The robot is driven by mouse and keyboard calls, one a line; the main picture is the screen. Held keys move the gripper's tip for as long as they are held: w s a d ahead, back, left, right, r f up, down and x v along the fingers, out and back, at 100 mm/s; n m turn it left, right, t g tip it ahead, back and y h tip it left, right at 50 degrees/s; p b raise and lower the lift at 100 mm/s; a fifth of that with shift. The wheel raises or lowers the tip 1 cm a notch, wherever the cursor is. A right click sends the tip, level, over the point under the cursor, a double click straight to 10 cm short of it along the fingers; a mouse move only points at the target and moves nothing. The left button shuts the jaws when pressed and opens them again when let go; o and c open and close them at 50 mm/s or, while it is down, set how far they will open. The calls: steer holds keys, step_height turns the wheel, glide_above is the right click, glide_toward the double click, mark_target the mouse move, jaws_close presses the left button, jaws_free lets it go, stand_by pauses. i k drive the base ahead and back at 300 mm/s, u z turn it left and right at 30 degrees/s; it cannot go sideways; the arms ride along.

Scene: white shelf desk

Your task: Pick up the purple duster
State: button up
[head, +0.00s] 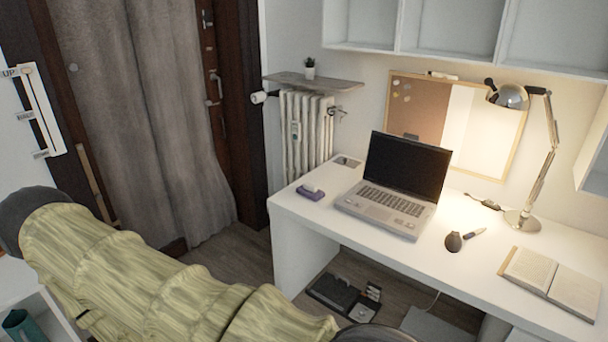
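The purple duster (310,193) lies on the white desk (290,209) near its left end, to the left of the laptop. It is a small purple block with something white on its top. My arm, in a pale yellow-green ribbed cover, crosses the lower left in front of the desk. My gripper is not visible in the head view, so its opening and its distance to the duster do not show.
An open laptop (388,205) stands close to the right of the duster. Further right are a dark bulb-shaped thing (453,242), a lit lamp (522,220) and an open book (551,281). White shelves (450,27) hang above. The desk's front left corner is clear.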

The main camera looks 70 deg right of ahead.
mark_target(308, 190)
steer(key=z, duration=0.2)
steer(key=i, duration=1.45)
steer(key=z, duration=1.15)
steer(key=i, duration=1)
steer(key=z, duration=1.1)
